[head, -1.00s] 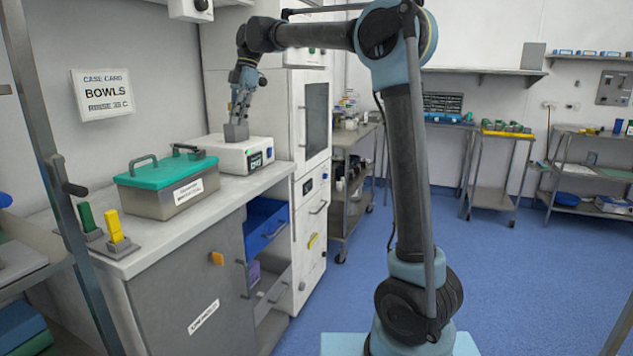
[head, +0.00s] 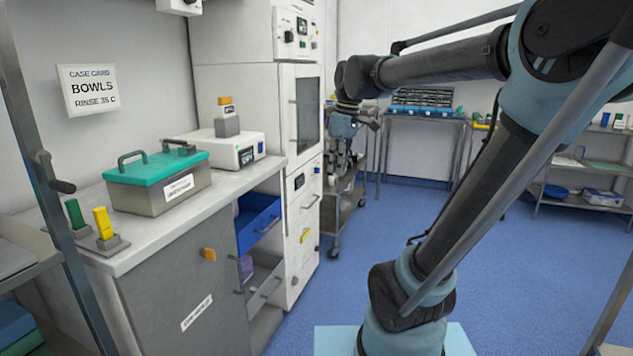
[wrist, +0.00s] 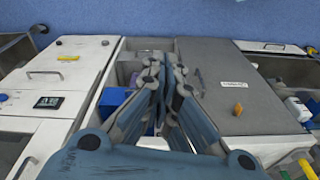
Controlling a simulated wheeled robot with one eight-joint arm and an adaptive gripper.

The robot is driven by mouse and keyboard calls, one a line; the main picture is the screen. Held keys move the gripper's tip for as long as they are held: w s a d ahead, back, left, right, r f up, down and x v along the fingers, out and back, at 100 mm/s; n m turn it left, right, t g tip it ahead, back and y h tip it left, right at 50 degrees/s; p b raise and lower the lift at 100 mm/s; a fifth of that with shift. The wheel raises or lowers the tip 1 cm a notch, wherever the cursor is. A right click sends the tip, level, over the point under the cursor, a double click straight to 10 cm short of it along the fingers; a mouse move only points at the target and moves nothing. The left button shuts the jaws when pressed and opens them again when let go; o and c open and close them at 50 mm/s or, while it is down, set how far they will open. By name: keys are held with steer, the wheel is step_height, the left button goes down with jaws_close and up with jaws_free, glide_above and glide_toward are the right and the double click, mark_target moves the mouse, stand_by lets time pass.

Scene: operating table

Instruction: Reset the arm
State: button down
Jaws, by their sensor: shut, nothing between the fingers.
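A grey box with a teal lid (head: 157,180), a green piece (head: 75,216) and a yellow piece (head: 104,222) stand on the counter. A blue drawer (head: 258,224) is open below. A steel trolley (head: 345,205) stands behind my gripper. Blue floor is clear at centre right.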

steer(key=s+d+f+m+t, duration=0.1)
steer(key=s+d+f+m, duration=0.4)
steer(key=f, duration=0.5)
steer(key=s+d+f+m+h, duration=0.1)
steer(key=s+d+f+m, duration=0.5)
steer(key=s+d+f, duration=0.2)
step_height(320, 180, down, 3)
steer(key=shift+s+f+t+h, duration=0.2)
steer(key=shift+s+t+h, duration=0.15)
steer(key=shift+s, duration=0.85)
steer(key=shift+d, duration=0.1)
